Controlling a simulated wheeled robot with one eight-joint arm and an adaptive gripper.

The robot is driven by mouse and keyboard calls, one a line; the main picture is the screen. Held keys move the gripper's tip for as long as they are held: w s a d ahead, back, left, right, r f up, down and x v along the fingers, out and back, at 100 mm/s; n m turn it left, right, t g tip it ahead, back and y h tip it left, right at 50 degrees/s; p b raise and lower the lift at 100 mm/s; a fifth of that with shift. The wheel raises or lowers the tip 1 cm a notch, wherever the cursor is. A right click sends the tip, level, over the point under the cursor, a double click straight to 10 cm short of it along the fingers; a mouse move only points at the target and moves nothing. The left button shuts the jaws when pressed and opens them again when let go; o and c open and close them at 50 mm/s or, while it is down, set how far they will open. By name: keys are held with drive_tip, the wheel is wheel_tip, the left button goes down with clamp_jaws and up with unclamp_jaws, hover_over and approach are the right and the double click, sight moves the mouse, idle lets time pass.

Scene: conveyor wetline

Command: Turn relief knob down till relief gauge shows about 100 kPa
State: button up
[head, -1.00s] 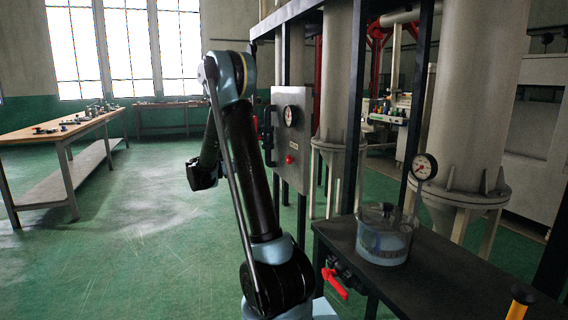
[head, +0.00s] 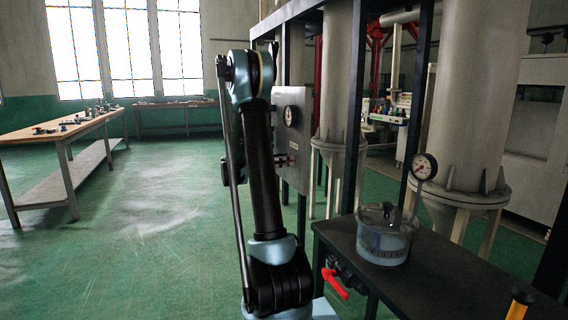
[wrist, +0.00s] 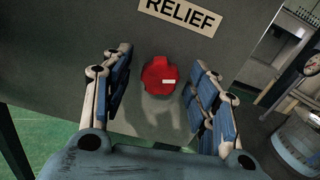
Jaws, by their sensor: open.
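The red relief knob (wrist: 160,98) sits on a grey panel in the wrist view, with a small white mark on it. A plate reading RELIEF (wrist: 183,14) is fixed beside it. My gripper (wrist: 162,66) is open, with one blue-padded finger on each side of the knob and gaps between. The fingers do not appear to touch it.
A black bench (head: 400,283) at right holds a clear water vessel (head: 383,245); another gauge (head: 424,167) stands behind it. A red-handled valve (head: 335,284) is under the bench edge. Dark frame posts (head: 355,110) stand right of the panel. Green floor is open at left.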

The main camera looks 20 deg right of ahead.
drive_tip(key=c, duration=1.1)
drive_tip(key=shift+o, duration=0.2)
